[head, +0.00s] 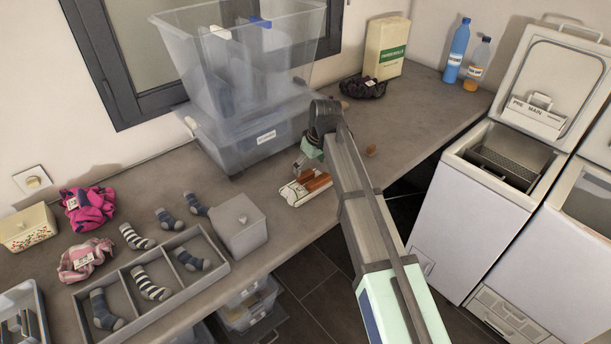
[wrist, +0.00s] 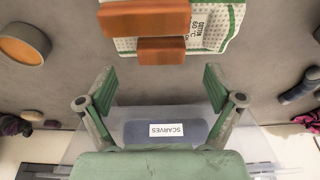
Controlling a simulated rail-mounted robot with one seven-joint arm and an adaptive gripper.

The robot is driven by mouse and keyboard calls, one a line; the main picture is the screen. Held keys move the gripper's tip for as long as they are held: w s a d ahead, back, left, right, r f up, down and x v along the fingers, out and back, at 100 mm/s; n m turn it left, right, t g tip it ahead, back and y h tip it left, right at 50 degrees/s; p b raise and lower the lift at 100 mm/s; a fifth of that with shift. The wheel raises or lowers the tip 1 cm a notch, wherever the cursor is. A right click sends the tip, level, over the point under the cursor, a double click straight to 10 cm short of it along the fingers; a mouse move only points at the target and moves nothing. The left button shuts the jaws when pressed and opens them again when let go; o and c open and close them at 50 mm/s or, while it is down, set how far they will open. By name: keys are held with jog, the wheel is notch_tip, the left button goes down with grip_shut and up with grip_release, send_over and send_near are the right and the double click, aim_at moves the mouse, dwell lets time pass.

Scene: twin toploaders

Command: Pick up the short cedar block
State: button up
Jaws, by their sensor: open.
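The short cedar block (wrist: 162,51) is reddish-brown and lies beside a longer cedar block (wrist: 145,19) in the wrist view. Both rest on a white, green-edged item (wrist: 212,25) with printed text. In the head view the cedar blocks (head: 317,183) show as small brown shapes on the counter, and I cannot tell there which is the short one. My gripper (wrist: 160,84) is open and empty, its fingers spread wide. The short block lies just beyond the fingertips, roughly centred between them. In the head view my arm partly hides the gripper (head: 311,152).
A clear tub (head: 262,134) labelled SCARVES stands close to my gripper, with another tub (head: 185,50) stacked on it. A grey lidded box (head: 240,232) and a sock tray (head: 215,262) are at the counter's front left.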

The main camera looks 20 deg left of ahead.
aim_at(306, 174)
jog(key=shift+p+x, duration=0.95)
jog(key=shift+x, duration=1.4)
jog(key=shift+a, duration=0.15)
jog(key=c, duration=0.9)
